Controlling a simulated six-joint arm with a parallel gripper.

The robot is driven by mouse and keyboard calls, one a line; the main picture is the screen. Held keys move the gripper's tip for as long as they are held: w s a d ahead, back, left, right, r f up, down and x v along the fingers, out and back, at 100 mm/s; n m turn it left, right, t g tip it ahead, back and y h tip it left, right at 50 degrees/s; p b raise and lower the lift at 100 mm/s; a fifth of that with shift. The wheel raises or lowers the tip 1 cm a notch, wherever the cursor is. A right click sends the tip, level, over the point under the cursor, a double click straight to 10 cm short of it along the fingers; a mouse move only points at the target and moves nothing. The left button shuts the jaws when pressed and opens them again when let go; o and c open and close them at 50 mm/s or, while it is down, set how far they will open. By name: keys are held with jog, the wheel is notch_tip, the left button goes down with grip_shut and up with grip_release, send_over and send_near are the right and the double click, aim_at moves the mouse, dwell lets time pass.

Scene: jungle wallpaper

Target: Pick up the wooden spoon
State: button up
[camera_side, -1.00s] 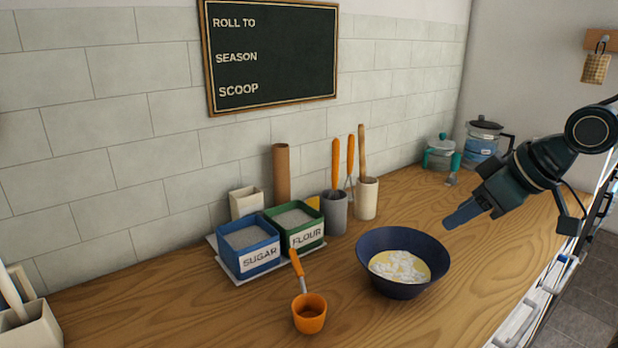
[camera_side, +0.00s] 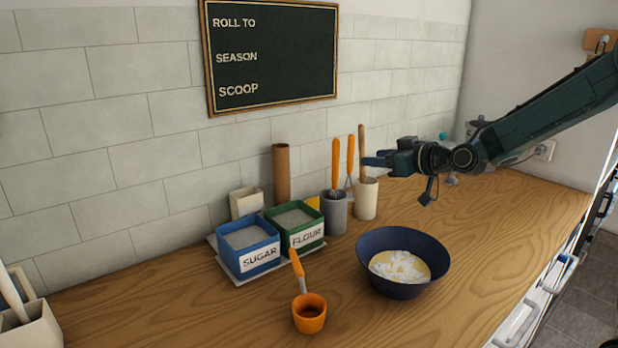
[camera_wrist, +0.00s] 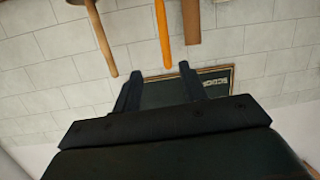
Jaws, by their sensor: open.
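The wooden spoon (camera_side: 362,145) stands upright in a white cup (camera_side: 367,200) at the back of the counter, handle up; its lower end is hidden in the cup. In the wrist view, which is upside down, a brown wooden handle (camera_wrist: 101,38) hangs at the upper left, outside the left finger. My gripper (camera_side: 370,160) points left at the height of the spoon handle and overlaps it in the side view; I cannot tell if they touch. In the wrist view my gripper's fingers (camera_wrist: 158,82) are apart with nothing held between them.
A grey cup (camera_side: 336,215) with orange-handled tools (camera_side: 336,162) stands left of the white cup. A dark blue bowl (camera_side: 369,253) with flour and an orange measuring cup (camera_side: 309,314) are in front. Sugar (camera_side: 250,248) and flour (camera_side: 296,226) boxes sit left. The counter's right side is clear.

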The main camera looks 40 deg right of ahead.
aim_at(364, 147)
jog(key=w+d+f+m+t+h, duration=0.2)
jog(key=w+d+f+h, duration=0.1)
jog(key=d, duration=0.7)
jog(key=shift+w+f+m+t+h, duration=0.3)
jog(key=shift+w+f+m+t, duration=0.1)
jog(key=shift+w+f, duration=0.15)
jog(key=w, duration=0.8)
jog(key=shift+w+d, duration=0.25)
jog(key=shift+d, duration=0.2)
jog(key=shift+w, duration=0.1)
jog(key=shift+w+d+r, duration=0.15)
jog(key=shift+w, duration=2.35)
grip_shut()
